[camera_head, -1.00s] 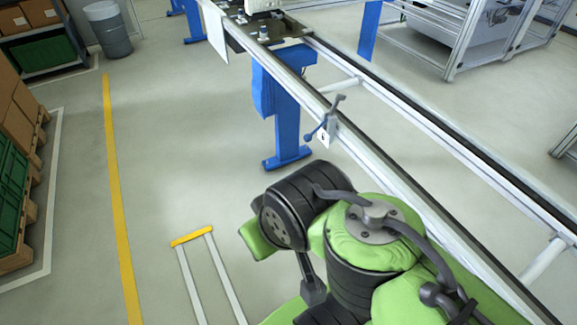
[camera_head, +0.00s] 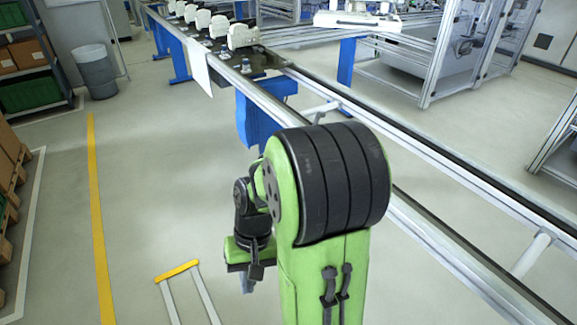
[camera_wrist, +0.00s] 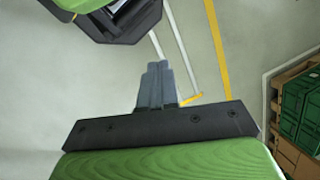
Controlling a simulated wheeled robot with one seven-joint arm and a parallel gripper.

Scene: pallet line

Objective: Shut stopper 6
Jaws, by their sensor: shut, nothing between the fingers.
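Stopper 6 does not show now; in the head view my green and black arm covers the stretch of rail where a small lever with a numbered tag stood earlier. The conveyor rail (camera_head: 450,250) runs from the back left to the front right behind my arm. My gripper (camera_head: 247,286) hangs low to the left of the arm, over open floor and apart from the rail. In the wrist view my gripper (camera_wrist: 157,68) has its grey fingers together, with nothing between them, above bare floor.
Several white-topped carriers (camera_head: 243,36) stand on the line at the back. A white panel (camera_head: 197,66) hangs from its side. A yellow floor line (camera_head: 98,220) runs at left, near a grey drum (camera_head: 96,72). Green crates (camera_wrist: 300,105) show in the wrist view. Floor between is clear.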

